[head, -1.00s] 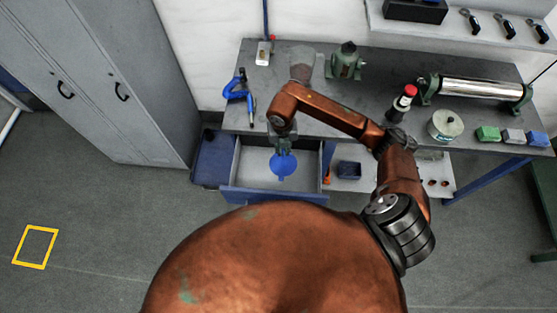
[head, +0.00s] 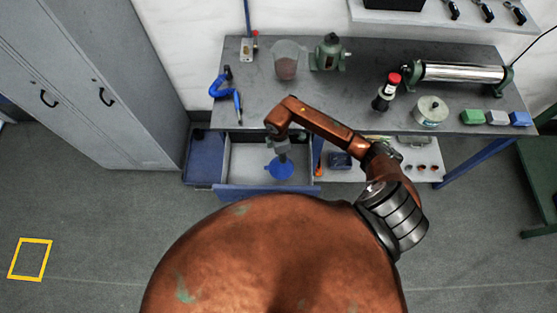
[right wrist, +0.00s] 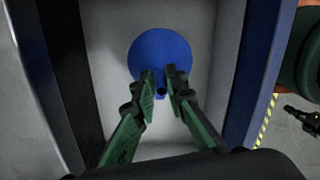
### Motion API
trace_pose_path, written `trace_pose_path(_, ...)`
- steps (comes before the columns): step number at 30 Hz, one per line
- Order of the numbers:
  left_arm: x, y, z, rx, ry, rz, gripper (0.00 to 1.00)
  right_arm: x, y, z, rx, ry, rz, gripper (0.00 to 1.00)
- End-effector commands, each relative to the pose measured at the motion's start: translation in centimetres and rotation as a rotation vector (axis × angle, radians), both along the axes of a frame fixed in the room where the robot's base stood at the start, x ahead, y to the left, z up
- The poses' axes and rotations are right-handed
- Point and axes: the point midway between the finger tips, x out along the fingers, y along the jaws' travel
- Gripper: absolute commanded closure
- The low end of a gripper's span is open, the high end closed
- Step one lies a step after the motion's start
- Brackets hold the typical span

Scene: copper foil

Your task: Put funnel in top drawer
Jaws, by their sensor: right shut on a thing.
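The blue funnel (head: 280,170) is inside the open drawer (head: 245,165) under the workbench, toward the drawer's front right. My right gripper (head: 283,156) reaches down from above and is shut on the funnel. In the right wrist view the funnel (right wrist: 160,52) shows as a round blue disc, with its narrow spout between the fingertips (right wrist: 161,83). The pale drawer floor (right wrist: 105,60) surrounds it. Whether the funnel touches the floor is hard to tell. My left gripper is not in view.
The workbench (head: 340,104) stands above the drawer and carries a clear container (head: 287,58), a blue tool (head: 223,84) and a red-topped bottle (head: 384,92). Grey lockers (head: 85,75) stand at the left.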

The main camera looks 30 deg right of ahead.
Motion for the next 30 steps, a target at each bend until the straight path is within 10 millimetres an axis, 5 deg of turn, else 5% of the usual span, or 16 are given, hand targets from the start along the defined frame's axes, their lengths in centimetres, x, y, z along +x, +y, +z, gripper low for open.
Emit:
trace_pose_path(15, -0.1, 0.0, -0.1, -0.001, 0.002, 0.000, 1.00, 0.0, 0.1, -5.5, 0.002, 0.000, 0.002, 1.00)
trace_pose_path(26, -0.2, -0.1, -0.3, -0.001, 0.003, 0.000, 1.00, 0.0, 0.0, -5.9, 0.000, -0.001, 0.003, 1.00)
trace_pose_path(27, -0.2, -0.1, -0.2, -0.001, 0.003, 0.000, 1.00, 0.1, 0.0, -5.8, 0.000, -0.001, 0.003, 0.85)
trace_pose_path(30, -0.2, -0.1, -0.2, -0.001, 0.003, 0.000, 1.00, 0.1, 0.0, -5.8, 0.000, -0.001, 0.003, 0.78)
